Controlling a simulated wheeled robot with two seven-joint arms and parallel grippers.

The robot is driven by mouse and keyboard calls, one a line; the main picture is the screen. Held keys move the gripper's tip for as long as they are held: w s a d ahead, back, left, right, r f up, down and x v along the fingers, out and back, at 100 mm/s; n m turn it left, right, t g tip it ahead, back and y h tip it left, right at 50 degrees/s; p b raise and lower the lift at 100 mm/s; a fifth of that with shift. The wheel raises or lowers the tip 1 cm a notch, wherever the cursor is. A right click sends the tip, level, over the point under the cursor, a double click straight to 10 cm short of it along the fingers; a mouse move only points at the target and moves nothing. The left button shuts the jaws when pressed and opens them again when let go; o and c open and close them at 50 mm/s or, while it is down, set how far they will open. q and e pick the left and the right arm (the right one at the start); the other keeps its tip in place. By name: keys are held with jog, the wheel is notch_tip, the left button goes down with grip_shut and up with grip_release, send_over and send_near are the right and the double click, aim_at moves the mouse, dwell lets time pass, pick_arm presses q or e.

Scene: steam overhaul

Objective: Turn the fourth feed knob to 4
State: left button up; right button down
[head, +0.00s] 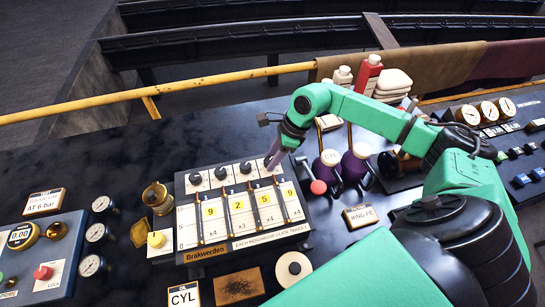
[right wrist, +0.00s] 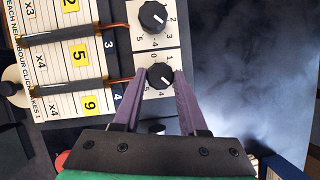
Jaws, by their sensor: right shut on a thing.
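The feed panel (head: 187,238) carries a row of four black knobs above yellow number tiles reading 9, 2, 5 and 9. The fourth feed knob (right wrist: 160,76) is at the right end of the row. Its white pointer line shows in the right wrist view, but I cannot read for certain which number it meets. My right gripper (right wrist: 162,82) is shut on this knob, with its purple fingers on either side. In the head view my right gripper (head: 272,162) covers most of the knob. My left gripper is not in view.
The third knob (right wrist: 153,16) stands beside the held knob. Purple oilers (head: 327,170) and a red-tipped lever (head: 318,187) stand just right of the panel. A brass cup (head: 157,197) and gauges (head: 97,234) are at left. The dark bench behind the panel is clear.

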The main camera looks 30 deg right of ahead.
jog(key=m+t+b, duration=0.1)
jog(key=m+b, duration=0.1)
jog(key=m, duration=0.1)
jog(key=m+h+b, duration=0.1)
jog(key=m+b, duration=0.1)
jog(key=shift+s+a+f+m+t+b, duration=0.1)
jog(key=shift+a+f+m+t+b, duration=0.05)
jog(key=shift+m+t+b, duration=0.25)
jog(key=shift+a+r+m+t+h+b, duration=0.15)
jog(key=shift+m+h+b, duration=0.2)
jog(key=shift+m+b, duration=0.3)
jog(key=shift+d+r+m+t+h+b, duration=0.15)
jog(key=shift+m+h+b, duration=0.25)
jog(key=shift+m, duration=0.45)
jog(key=shift+c, duration=2.2)
grip_release()
jog(key=shift+s+f, duration=0.1)
jog(key=shift+a, duration=0.1)
